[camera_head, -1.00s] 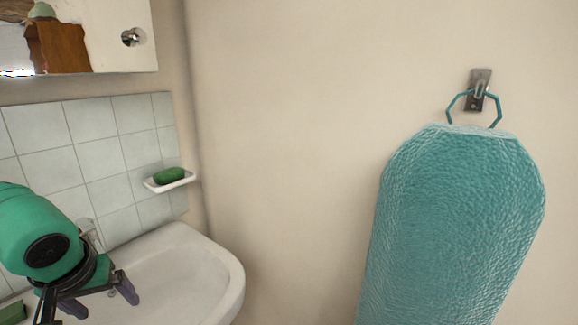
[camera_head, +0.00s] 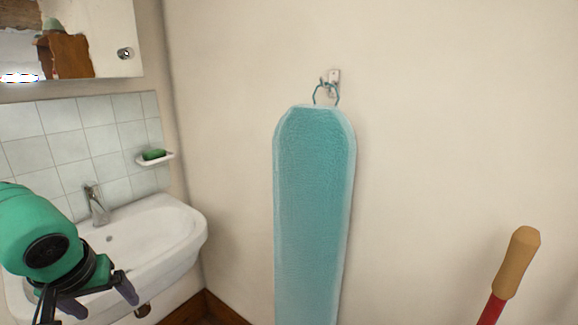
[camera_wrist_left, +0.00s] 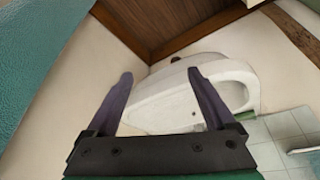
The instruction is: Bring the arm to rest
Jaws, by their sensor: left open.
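My left arm comes in from the left in the head view, and its gripper (camera_head: 103,298) hangs in front of the white sink (camera_head: 165,225). In the left wrist view the two dark fingers of this gripper (camera_wrist_left: 160,78) stand wide apart with nothing between them. The sink (camera_wrist_left: 165,105) shows beyond and between them. No contact with the sink shows. My right gripper is in neither view.
A long teal board-like thing (camera_head: 315,200) hangs by a ring on a wall hook (camera_head: 333,80). A red pole with a wooden grip (camera_head: 516,262) stands at lower right. A green soap (camera_head: 154,154) lies on a wall dish; a mirror cabinet (camera_head: 105,40) hangs above.

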